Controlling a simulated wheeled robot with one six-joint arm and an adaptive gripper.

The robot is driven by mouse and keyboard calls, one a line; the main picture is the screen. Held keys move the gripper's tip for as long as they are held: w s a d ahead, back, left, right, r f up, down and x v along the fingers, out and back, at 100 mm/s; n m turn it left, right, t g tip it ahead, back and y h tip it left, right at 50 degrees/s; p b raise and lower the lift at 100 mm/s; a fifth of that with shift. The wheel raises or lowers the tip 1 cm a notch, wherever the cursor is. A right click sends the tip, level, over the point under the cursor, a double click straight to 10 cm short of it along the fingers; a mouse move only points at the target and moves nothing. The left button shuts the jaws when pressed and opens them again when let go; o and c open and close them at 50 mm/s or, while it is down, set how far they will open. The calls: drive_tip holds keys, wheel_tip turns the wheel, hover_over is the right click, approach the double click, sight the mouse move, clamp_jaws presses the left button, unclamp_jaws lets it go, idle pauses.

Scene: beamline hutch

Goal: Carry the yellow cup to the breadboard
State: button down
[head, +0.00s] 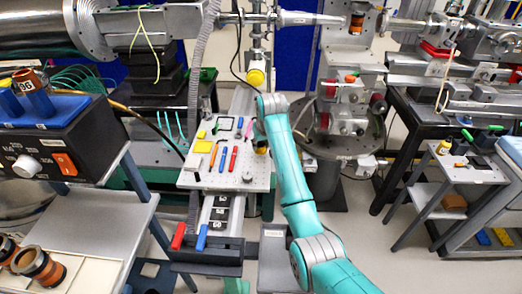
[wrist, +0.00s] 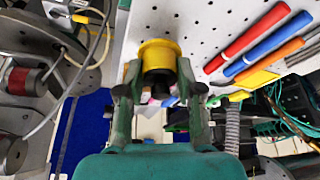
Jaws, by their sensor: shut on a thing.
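The yellow cup (wrist: 160,52) is between the fingers of my gripper (wrist: 160,88) in the wrist view, and the fingers are closed on its sides. In the head view my gripper is mostly hidden behind my wrist, and only a small yellow patch of the cup (head: 262,151) shows there. The breadboard (head: 215,181) is a pale perforated plate in the middle of the head view. My gripper is at its right edge. The breadboard (wrist: 205,25) also fills the top of the wrist view, close to the cup. I cannot tell whether the cup touches it.
A red tool (head: 233,158), a blue tool (head: 222,158) and a yellow pad (head: 203,147) lie on the breadboard among other small items. A side cart (head: 459,170) is at right.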

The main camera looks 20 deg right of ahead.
drive_tip(key=shift+f, duration=1.45)
drive_tip(key=c, duration=0.7)
unclamp_jaws()
drive_tip(key=shift+f, duration=0.1)
drive_tip(key=shift+c, duration=0.2)
drive_tip(key=v, duration=1.2)
drive_tip(key=shift+d, duration=0.1)
